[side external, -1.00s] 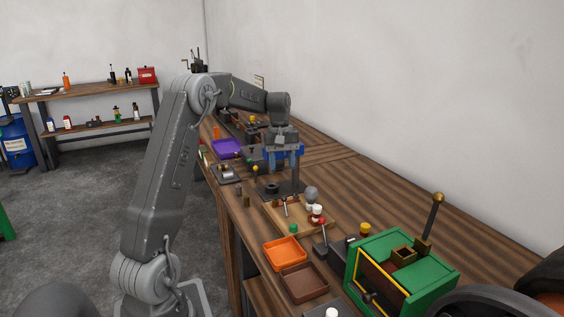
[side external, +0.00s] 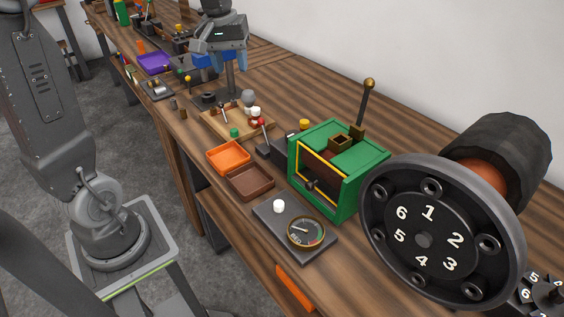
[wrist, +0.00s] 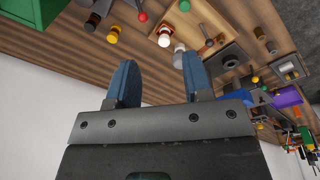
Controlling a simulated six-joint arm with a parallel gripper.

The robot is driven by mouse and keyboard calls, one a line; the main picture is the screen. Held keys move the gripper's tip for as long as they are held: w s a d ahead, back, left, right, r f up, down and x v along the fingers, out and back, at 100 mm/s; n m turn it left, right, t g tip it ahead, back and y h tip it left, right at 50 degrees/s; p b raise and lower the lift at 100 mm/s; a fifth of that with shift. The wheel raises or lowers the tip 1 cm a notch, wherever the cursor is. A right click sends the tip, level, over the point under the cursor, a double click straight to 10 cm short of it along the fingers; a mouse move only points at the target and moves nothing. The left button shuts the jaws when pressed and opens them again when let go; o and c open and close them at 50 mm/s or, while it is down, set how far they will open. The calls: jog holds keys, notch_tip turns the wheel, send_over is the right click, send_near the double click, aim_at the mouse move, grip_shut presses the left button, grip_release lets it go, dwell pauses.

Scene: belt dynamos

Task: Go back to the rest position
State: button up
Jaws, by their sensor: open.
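My gripper (side external: 228,57) is at the top of the side external view, above the workbench (side external: 300,90) near a dark stand. In the wrist view my gripper (wrist: 157,82) shows two blue fingers spread apart with nothing between them. The fingers look out over the bench top, with the white wall beside it. No held object shows in either view.
Near my gripper are a purple tray (side external: 154,63) and a wooden board (side external: 222,123) with small knobs. Orange (side external: 228,157) and brown (side external: 250,182) trays, a green box (side external: 340,165) with a lever, a gauge (side external: 306,232) and a numbered wheel (side external: 440,235) stand nearer the camera.

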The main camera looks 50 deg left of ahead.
jog(key=s+d+f+m+t, duration=0.2)
jog(key=s+d+m+t, duration=0.2)
jog(key=s+d+m, duration=0.5)
jog(key=s+d, duration=0.6)
jog(key=d, duration=0.1)
jog(key=shift+s, duration=0.2)
dwell(0.5)
